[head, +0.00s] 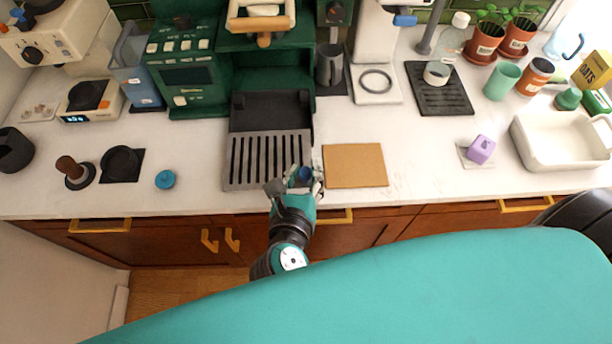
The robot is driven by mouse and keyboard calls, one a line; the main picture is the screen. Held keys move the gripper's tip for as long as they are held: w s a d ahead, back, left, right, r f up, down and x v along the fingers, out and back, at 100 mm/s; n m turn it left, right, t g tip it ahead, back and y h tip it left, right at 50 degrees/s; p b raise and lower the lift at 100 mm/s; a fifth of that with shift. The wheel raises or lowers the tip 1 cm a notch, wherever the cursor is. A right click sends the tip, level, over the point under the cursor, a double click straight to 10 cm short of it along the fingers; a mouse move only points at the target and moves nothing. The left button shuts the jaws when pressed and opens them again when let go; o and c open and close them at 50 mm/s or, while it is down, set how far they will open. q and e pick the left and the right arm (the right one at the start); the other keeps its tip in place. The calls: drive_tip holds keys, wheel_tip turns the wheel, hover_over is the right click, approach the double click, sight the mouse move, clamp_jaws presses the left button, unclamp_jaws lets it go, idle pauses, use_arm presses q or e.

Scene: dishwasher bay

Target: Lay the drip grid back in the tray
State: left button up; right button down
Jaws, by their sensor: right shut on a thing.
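The drip grid (268,157) is a grey slotted plate in front of the green coffee machine. It lies over the front part of the dark drip tray (270,104), whose back part shows bare behind it. Its near edge reaches toward the counter's front; I cannot tell whether it is seated or raised. My right gripper (298,178) is at the grid's near right corner, shut on the grid; its fingers hide that corner. My left gripper is not in view.
A brown board (355,165) lies just right of the gripper. A blue round lid (165,179) lies to the left. The counter's front edge is close below the gripper.

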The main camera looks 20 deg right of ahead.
drive_tip(key=shift+w+d, duration=0.15)
drive_tip(key=shift+w, duration=0.3)
drive_tip(key=w+d, duration=0.1)
drive_tip(key=w, duration=0.3)
drive_tip(key=w+d+f, duration=0.1)
drive_tip(key=w, duration=0.4)
drive_tip(key=w+d, duration=0.2)
drive_tip(key=w, duration=0.2)
drive_tip(key=shift+w+f+b, duration=0.3)
drive_tip(key=shift+f+b, duration=0.45)
drive_tip(key=shift+f, duration=0.15)
drive_tip(key=shift+f, duration=0.25)
drive_tip(key=c, duration=1)
unclamp_jaws()
drive_tip(key=shift+s, duration=0.1)
